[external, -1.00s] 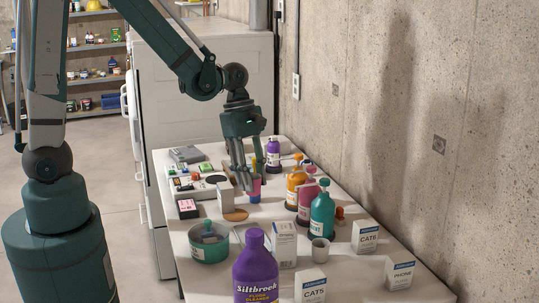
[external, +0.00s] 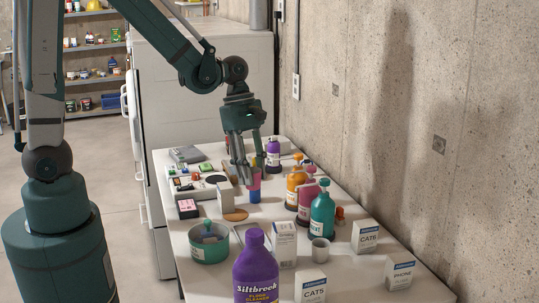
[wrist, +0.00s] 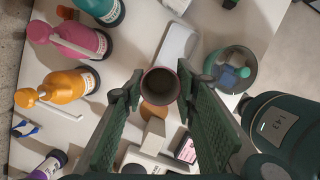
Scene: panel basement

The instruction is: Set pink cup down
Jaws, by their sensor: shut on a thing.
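My gripper (external: 248,182) is shut on the pink cup (external: 255,181) above the far half of the white table. A blue patch shows directly below the pink in the external view; I cannot tell whether it is part of the cup or a separate thing. In the wrist view the cup (wrist: 160,83) stands between the two fingertips of my gripper (wrist: 160,78), its round mouth facing the camera and its inside dark. Its base is hidden there, and contact with the table cannot be told. A brown round coaster (external: 236,214) lies on the table just nearer the camera.
Orange (external: 295,188), pink (external: 307,201) and teal (external: 322,215) pump bottles stand to the right. A purple bottle (external: 273,154) stands behind. A white box (external: 226,197) is close on the left. A green round tin (external: 209,246) and small grey cup (external: 319,250) are nearer the camera.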

